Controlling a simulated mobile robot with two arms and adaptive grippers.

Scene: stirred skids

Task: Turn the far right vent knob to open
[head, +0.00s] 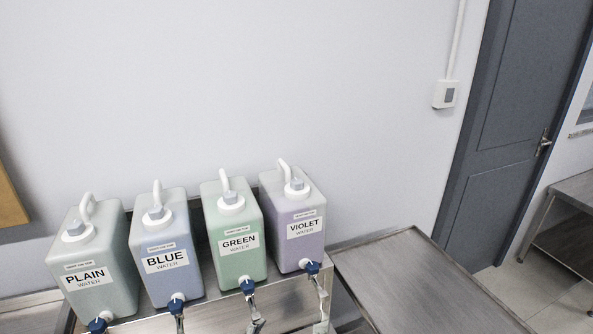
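The far right jug, labelled VIOLET WATER (287,212), is pale purple and stands upright at the right end of the row. On its top is a white cap with a small grey-blue vent knob (296,184), beside a white handle. I cannot tell from this view whether the knob is open or closed. A dark blue tap (312,268) with a metal lever sits low on the jug's front. Neither of my grippers shows in the head view, and nothing touches the knob.
Similar jugs labelled GREEN (247,262), BLUE (151,282) and PLAIN (110,292) stand close together to the left on a metal stand. A bare metal table (420,285) lies to the right. The wall is behind; a grey door (490,195) stands at the right.

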